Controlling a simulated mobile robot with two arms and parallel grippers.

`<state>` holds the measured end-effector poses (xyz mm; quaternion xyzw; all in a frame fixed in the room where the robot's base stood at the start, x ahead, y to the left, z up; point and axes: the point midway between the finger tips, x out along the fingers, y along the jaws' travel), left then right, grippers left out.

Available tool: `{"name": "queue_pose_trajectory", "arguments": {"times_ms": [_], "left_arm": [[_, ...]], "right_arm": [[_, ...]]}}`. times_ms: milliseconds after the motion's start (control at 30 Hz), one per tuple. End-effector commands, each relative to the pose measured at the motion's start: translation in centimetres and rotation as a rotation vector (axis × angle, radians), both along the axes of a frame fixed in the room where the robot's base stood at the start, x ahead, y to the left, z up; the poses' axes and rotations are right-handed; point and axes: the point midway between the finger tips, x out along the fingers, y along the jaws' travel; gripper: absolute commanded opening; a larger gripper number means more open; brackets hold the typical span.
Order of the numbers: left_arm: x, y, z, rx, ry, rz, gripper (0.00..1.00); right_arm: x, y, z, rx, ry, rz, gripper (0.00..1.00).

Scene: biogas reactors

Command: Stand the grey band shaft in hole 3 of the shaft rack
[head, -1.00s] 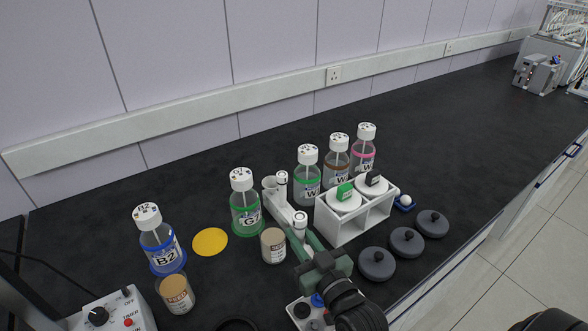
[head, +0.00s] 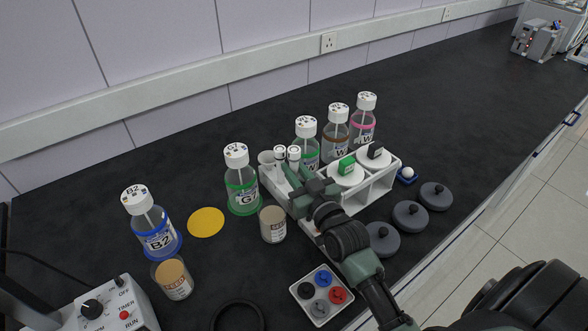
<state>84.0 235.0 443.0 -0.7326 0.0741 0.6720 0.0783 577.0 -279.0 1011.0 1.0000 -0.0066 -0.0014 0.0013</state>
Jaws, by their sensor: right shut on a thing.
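The white shaft rack (head: 272,178) stands mid-bench, partly hidden by my right arm. The left one (head: 280,154) stands in the rack. The right one, which I take for the grey band shaft (head: 294,153), is upright between the fingers of my right gripper (head: 293,174), shut on it. Its band colour is too small to make out. Its lower end is hidden, so I cannot tell whether it is in a hole. My left gripper is not in view.
A white lid stand (head: 376,194) is close right of my gripper. Bottles W (head: 306,150) and G (head: 241,185) stand behind and left. A beige-lidded jar (head: 273,226) is in front. A button tray (head: 320,298) and dark grey lids (head: 411,216) lie nearer.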

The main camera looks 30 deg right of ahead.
Motion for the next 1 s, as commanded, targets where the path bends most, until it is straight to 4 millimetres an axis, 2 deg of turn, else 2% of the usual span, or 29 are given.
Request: {"name": "queue_pose_trajectory", "arguments": {"times_ms": [33,233,300,1000], "left_arm": [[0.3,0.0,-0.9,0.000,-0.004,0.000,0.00],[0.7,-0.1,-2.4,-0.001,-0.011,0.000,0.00],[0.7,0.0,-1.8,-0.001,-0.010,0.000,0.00],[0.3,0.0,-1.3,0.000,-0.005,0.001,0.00]], "right_arm": [[0.0,0.0,-0.8,0.000,-0.001,0.000,0.00],[0.0,0.0,-2.3,0.000,-0.001,0.000,0.00],[0.0,0.0,-1.7,0.000,-0.002,0.000,0.00],[0.0,0.1,-1.7,0.001,-0.001,0.000,0.00]]}}
